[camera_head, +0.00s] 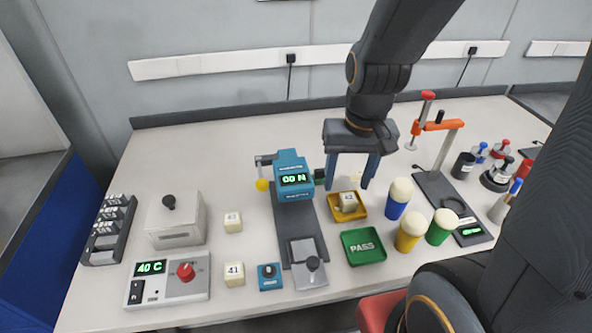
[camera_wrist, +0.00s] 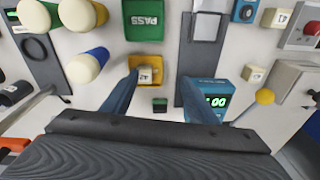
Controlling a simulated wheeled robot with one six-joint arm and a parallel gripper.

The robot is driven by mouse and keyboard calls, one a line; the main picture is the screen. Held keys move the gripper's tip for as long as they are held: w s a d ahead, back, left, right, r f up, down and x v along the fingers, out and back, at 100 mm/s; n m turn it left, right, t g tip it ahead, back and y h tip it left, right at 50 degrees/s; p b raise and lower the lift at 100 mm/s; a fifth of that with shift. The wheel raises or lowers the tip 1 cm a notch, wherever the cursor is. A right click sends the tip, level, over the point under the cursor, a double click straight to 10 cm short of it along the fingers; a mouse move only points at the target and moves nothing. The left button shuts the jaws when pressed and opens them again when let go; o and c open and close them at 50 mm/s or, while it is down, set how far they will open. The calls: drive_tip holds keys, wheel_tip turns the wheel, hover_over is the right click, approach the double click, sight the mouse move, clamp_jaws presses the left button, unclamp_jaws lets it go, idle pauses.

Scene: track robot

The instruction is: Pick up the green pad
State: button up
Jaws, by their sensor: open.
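A small dark block with a green edge (camera_wrist: 160,105) lies between my fingers in the wrist view, below the yellow tray; I cannot tell for sure that it is the green pad. In the head view a dark piece (camera_head: 319,174) shows at the blue gauge's right side, beside my left finger; I cannot tell if it is the same thing. My gripper (camera_head: 350,183) is open and empty, pointing down behind the yellow tray; its fingers also show in the wrist view (camera_wrist: 164,83). Other green things are the PASS tray (camera_head: 364,247) and a cream-topped green cylinder (camera_head: 441,227).
The blue gauge (camera_head: 293,176) on its dark stand is close to my left finger. A yellow tray (camera_head: 348,213) with a numbered cube is in front. Blue (camera_head: 397,203) and yellow (camera_head: 410,234) cream-topped cylinders and an orange clamp (camera_head: 440,126) stand right. The back left table is clear.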

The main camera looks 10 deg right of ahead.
drive_tip(key=w+d+f+m+g+y+b, duration=0.15)
drive_tip(key=w+f+m, duration=0.25)
drive_tip(key=w+m, duration=0.5)
drive_tip(key=m+y+b, duration=0.2)
drive_tip(key=m+y, duration=0.1)
drive_tip(key=m, duration=0.4)
hover_over(322, 169)
drive_tip(key=d, duration=0.2)
drive_tip(key=shift+s+d+f, duration=0.1)
drive_tip(key=shift+s+f, duration=0.15)
drive_tip(key=shift+f, duration=0.25)
drive_tip(key=shift+s+d+f, duration=0.1)
drive_tip(key=shift+s+f, duration=0.1)
drive_tip(key=shift+f, duration=0.25)
drive_tip(key=shift+w+a+f+m, duration=0.1)
drive_tip(key=shift+w+f+m, duration=0.05)
drive_tip(key=shift+f+m, duration=0.15)
drive_tip(key=shift+w+d+p+x, duration=0.15)
drive_tip(key=shift+p+x, duration=0.3)
drive_tip(key=shift+x, duration=1.3)
drive_tip(key=shift+w+d+p+x, duration=0.15)
drive_tip(key=shift+p+x, duration=0.3)
drive_tip(key=shift+x, duration=1.3)
drive_tip(key=shift+f, duration=0.15)
drive_tip(key=c, duration=1.1)
wheel_tip(322, 169, up, 10)
drive_tip(key=shift+r+b, duration=0.1)
drive_tip(key=shift+b, duration=0.7)
